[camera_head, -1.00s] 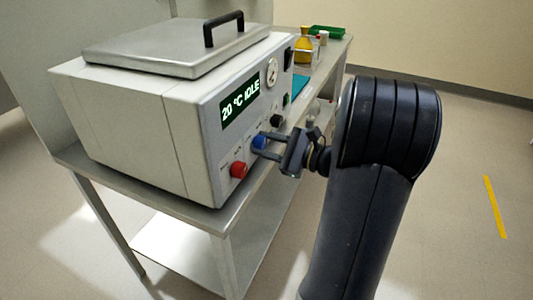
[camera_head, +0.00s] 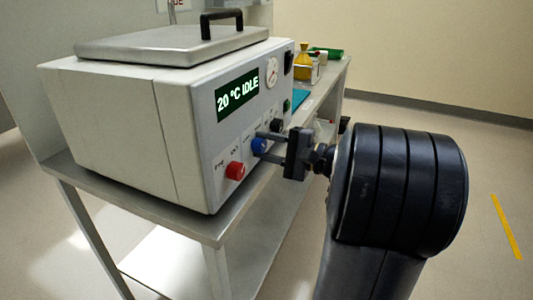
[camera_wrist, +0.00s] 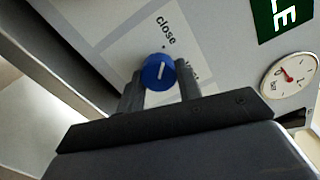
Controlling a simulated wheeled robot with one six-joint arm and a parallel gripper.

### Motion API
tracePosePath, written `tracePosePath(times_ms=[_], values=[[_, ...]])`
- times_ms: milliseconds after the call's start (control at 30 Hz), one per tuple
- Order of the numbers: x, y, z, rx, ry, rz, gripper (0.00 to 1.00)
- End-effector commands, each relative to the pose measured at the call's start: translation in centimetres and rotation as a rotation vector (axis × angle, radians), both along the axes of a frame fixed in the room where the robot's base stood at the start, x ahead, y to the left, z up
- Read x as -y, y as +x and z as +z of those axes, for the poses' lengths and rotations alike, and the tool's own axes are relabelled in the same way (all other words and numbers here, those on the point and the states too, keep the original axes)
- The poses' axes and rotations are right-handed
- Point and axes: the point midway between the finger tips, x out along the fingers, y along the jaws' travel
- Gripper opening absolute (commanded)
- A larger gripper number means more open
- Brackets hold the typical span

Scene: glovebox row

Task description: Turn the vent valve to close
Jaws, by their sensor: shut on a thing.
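The vent valve is a blue round knob (camera_head: 258,145) on the front panel of the white oven-like chamber (camera_head: 120,115). In the wrist view the blue knob (camera_wrist: 158,72) sits between my fingers, with a white line on its face. That line points roughly up toward a small dot by the word "close" (camera_wrist: 166,29). Another label to the lower right is mostly hidden by a finger. My gripper (camera_head: 266,147) is shut on the knob, one finger on each side; it also shows in the wrist view (camera_wrist: 160,80).
A red knob (camera_head: 235,171) is close to the lower left of the blue one. A black knob (camera_head: 277,125) and a dial gauge (camera_head: 272,71) are on the same panel. The display (camera_head: 237,96) reads "20 °C IDLE".

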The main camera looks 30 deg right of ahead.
Motion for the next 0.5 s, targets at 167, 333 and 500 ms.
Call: tracePosePath(times_ms=[167, 333, 500], values=[[0.01, -0.01, -0.15, 0.016, -0.024, 0.000, 0.11], [0.00, -0.01, -0.09, 0.021, -0.030, 0.001, 0.11], [0.00, -0.02, -0.08, 0.020, -0.029, 0.001, 0.11]])
